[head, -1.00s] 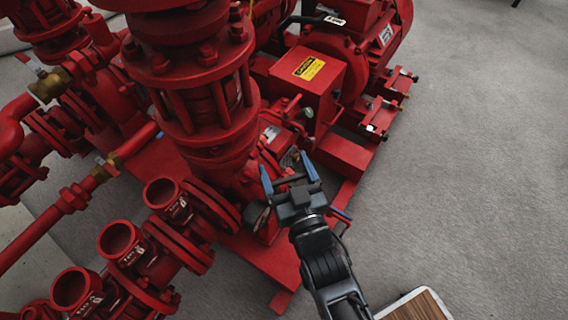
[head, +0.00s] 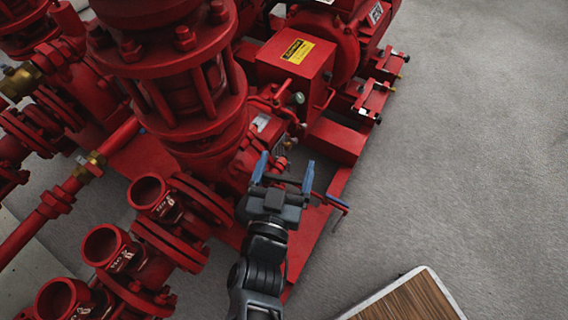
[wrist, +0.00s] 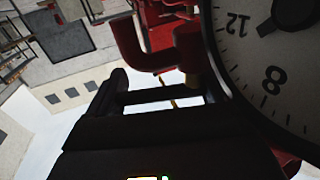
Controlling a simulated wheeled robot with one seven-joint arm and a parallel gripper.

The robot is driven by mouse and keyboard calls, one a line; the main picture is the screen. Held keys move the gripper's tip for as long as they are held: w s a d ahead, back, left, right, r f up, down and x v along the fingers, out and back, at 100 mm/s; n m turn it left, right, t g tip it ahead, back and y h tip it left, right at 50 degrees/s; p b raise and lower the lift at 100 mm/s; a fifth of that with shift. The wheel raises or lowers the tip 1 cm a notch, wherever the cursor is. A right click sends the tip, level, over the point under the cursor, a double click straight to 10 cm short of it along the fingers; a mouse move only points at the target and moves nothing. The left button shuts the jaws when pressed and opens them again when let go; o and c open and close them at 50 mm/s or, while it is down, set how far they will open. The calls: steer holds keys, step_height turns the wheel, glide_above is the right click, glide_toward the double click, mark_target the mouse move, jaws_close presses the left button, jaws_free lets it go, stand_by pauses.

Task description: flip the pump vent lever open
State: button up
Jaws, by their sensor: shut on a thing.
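My gripper (head: 283,172) is at the near side of the red pump, its blue-tipped fingers beside the casing. The fingers show some distance apart and frame a small part of the pump that I take for the vent lever. I cannot make out its outline or whether it is flipped. In the wrist view a red hooked pipe (wrist: 135,50) shows just beyond the dark fingers (wrist: 160,97), with a bit of brass between them. A thin red bar with a blue end (head: 338,203) sticks out right of the gripper.
A large gauge dial (wrist: 275,75) is close on the right in the wrist view. Several red open-topped outlets (head: 107,243) stand left of my arm. A red box with a yellow label (head: 297,58) is behind. The grey floor at right is clear, except a wood-topped surface (head: 415,300).

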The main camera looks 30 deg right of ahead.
steer(key=shift+r+m+h, duration=0.3)
steer(key=shift+r+h, duration=0.1)
steer(key=o, duration=1.3)
steer(key=shift+f, duration=0.1)
steer(key=shift+g, duration=0.3)
steer(key=shift+p+v, duration=0.55)
steer(key=shift+v, duration=3.25)
steer(key=shift+s, duration=0.1)
